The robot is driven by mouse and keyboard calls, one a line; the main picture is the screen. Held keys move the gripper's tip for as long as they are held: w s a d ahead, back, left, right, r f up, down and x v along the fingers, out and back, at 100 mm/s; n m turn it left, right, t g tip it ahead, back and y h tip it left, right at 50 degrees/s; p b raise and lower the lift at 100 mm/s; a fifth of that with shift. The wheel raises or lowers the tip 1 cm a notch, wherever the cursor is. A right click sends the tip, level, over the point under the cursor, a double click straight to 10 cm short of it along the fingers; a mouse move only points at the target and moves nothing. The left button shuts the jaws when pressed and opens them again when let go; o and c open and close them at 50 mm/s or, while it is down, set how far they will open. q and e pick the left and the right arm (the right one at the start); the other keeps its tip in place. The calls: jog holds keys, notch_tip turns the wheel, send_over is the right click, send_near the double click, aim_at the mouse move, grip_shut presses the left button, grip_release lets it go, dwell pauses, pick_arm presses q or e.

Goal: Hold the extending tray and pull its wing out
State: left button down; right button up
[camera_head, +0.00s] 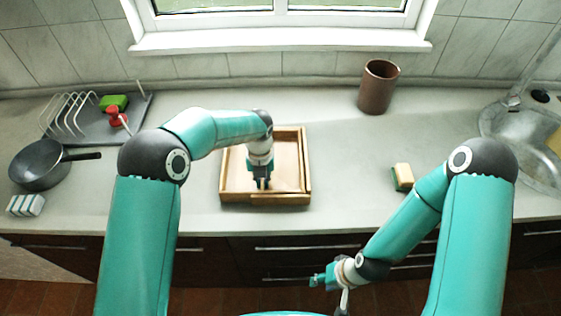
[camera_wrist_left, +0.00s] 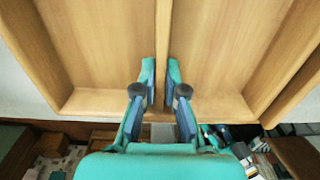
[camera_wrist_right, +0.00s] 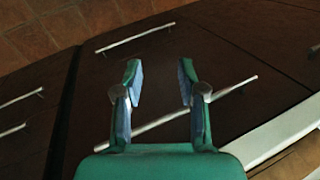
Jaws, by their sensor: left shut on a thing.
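The extending tray (camera_head: 228,200) is a light wooden box on the counter, left of its middle. In the left wrist view a divider (camera_wrist_left: 163,50) splits its floor into two compartments. A second, outer wooden wall runs close along its right side (camera_head: 306,160), seen in the head view. My left gripper (camera_wrist_left: 160,85) reaches down into the tray, shut on the divider, with one finger on each side of it. My right gripper (camera_wrist_right: 160,85) is open and empty. It also shows in the head view (camera_head: 322,279), in front of the counter and below its top, away from the tray.
A brown cup (camera_head: 377,88) stands behind and right of the tray. A sponge (camera_head: 403,176) lies to its right, and a sink (camera_head: 522,150) is at the far right. A pan (camera_head: 38,165) and dish rack (camera_head: 75,115) stand left. Counter beside the tray is clear.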

jog(key=shift+w+r, duration=0.1)
jog(key=c, duration=0.4)
jog(key=w+d+r+m, duration=0.1)
jog(key=w+r+m, duration=0.1)
jog(key=w+d+r+m+t, duration=0.1)
jog(key=r+m, duration=0.1)
jog(key=w+d+r+m, duration=0.1)
jog(key=w+r+m, duration=0.1)
jog(key=r+m, duration=0.1)
jog(key=shift+w+d+r+h, duration=0.1)
jog(key=shift+w+d+h, duration=0.2)
jog(key=shift+d, duration=0.05)
grip_shut()
notch_tip(320, 180, up, 17)
jog(key=n+g, duration=0.2)
jog(key=n, duration=2.5)
send_over(302, 168)
jog(key=a, duration=0.1)
jog(key=x, duration=0.8)
jog(key=shift+a+f, duration=0.35)
jog(key=shift+d, duration=1.95)
